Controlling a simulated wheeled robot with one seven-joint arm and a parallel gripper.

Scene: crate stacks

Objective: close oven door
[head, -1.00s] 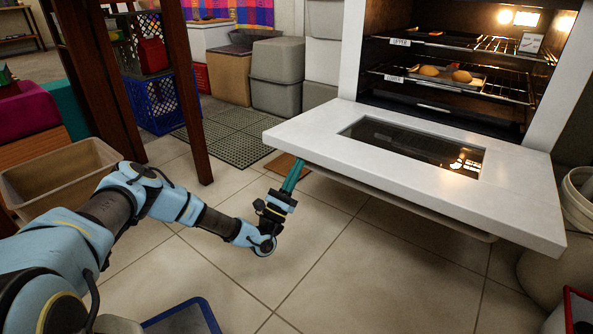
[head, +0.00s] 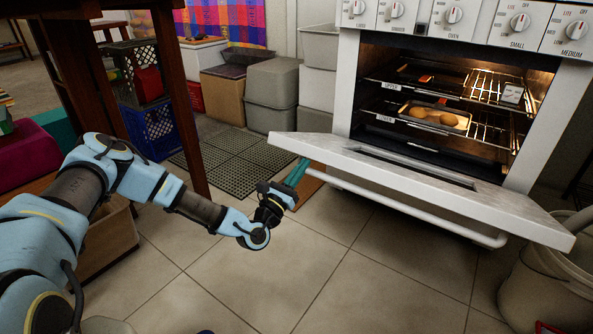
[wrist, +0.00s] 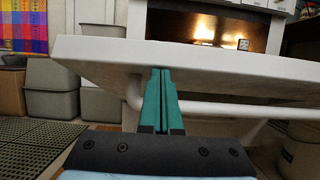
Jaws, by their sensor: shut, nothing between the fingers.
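The white oven door (head: 400,183) is part open in the head view, its outer edge raised and tilted up from flat. Its long handle bar (head: 405,208) runs along the underside. The lit oven (head: 345,85) stands behind it, with racks and a tray of food (head: 434,117) inside. My gripper (head: 298,172) has teal fingers that are shut and empty, under the door's left corner. In the wrist view the door (wrist: 190,62) spans the picture above the shut fingers (wrist: 163,75). The handle bar (wrist: 240,109) passes beside them; whether they touch the door I cannot tell.
Grey bins (head: 271,95) and a dark floor mat (head: 228,158) lie at the back left. Dark wooden legs (head: 172,105) stand near my arm. A white bucket (head: 545,275) is at the right, close to the door's right corner. Tiled floor in front is clear.

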